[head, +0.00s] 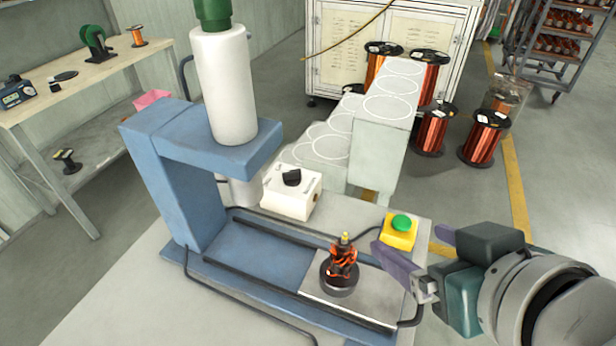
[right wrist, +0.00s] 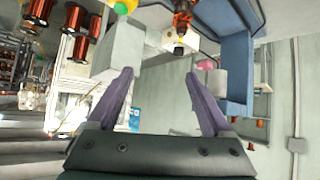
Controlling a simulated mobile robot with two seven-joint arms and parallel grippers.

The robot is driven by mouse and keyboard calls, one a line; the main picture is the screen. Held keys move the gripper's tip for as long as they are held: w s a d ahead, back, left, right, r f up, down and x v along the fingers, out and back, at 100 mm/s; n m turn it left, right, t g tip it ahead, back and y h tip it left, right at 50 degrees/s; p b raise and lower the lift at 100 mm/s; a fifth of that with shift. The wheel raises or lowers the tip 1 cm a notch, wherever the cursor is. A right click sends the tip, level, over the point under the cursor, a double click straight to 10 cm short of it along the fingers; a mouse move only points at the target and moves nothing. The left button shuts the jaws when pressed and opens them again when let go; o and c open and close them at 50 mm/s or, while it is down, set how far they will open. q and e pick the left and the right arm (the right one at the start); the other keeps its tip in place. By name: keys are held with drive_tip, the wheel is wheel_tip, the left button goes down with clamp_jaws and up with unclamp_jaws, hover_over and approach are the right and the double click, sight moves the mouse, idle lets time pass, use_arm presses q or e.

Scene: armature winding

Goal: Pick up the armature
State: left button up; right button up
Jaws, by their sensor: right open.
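The armature (head: 343,262) stands upright on a dark round base, on a light metal plate (head: 340,305) at the front of the blue press (head: 170,185). It has orange-copper windings and a yellowish tip. In the right wrist view the armature (right wrist: 183,20) shows at the top, beyond the fingertips. My right gripper (head: 410,250) is to the right of the armature, apart from it. Its two purple fingers are spread, and in the right wrist view the gap between the fingertips (right wrist: 160,72) is empty. My left gripper is not in view.
A yellow box with a green button (head: 401,231) stands close by my right gripper. A white switch box (head: 291,192) sits behind the plate. The press head (head: 225,85) rises at the left. Copper wire spools (head: 484,138) stand on the floor behind.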

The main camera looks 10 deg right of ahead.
sight(345, 267)
drive_tip(key=w+a+f+t+b, duration=0.1)
drive_tip(key=f+b, duration=0.3)
drive_tip(key=f, duration=0.1)
drive_tip(key=w+a+f+t+b, duration=0.1)
drive_tip(key=f+b, duration=0.3)
drive_tip(key=f, duration=0.1)
drive_tip(key=w+a+f+t+y+b, duration=0.1)
drive_tip(key=f+b, duration=0.3)
drive_tip(key=f, duration=0.1)
drive_tip(key=shift+w+a+n+b, duration=0.1)
drive_tip(key=shift+w+n+b, duration=0.2)
drive_tip(key=shift+w+b, duration=0.1)
drive_tip(key=shift+w+a+f, duration=0.1)
drive_tip(key=shift+a+f, duration=0.05)
drive_tip(key=shift+f, duration=0.05)
drive_tip(key=b+x, duration=0.1)
drive_tip(key=x, duration=0.3)
drive_tip(key=shift+w+a, duration=0.1)
drive_tip(key=shift+w, duration=0.3)
use_arm(q)
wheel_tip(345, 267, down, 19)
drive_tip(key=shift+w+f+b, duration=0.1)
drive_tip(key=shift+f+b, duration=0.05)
drive_tip(key=shift+b, duration=0.9)
use_arm(e)
drive_tip(key=x, duration=0.5)
clamp_jaws()
